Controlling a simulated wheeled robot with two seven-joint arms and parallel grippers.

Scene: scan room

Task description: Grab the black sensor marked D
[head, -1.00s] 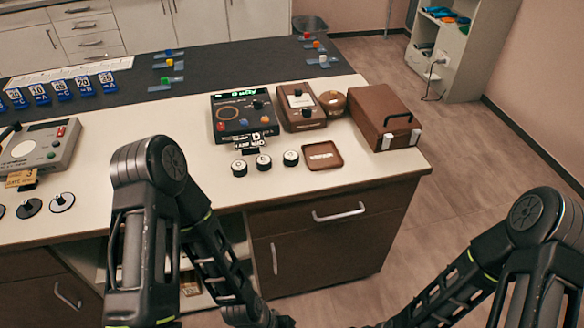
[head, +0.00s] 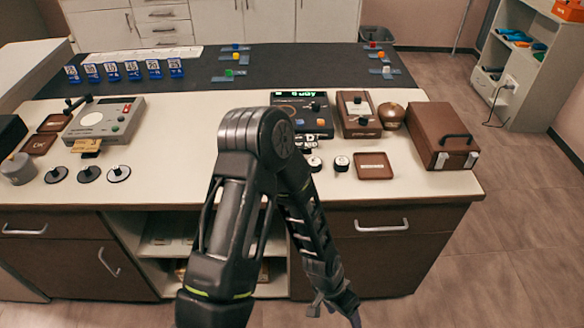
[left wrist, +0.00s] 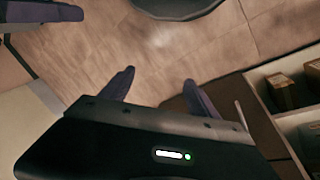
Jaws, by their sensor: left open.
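Small black round sensors with white tops stand near the front edge of the counter, right of centre in the head view. My left gripper (head: 335,304) hangs low in front of the cabinet, below the counter top and apart from the sensors. In the left wrist view its two fingers (left wrist: 158,88) are apart and empty above the floor.
A black meter (head: 318,117), a brown meter (head: 359,115), a brown tray (head: 374,166) and a brown case (head: 443,137) stand around the sensors. A grey device (head: 104,120) and several flat black discs (head: 89,174) are at left. The counter's front edge separates the gripper from the top.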

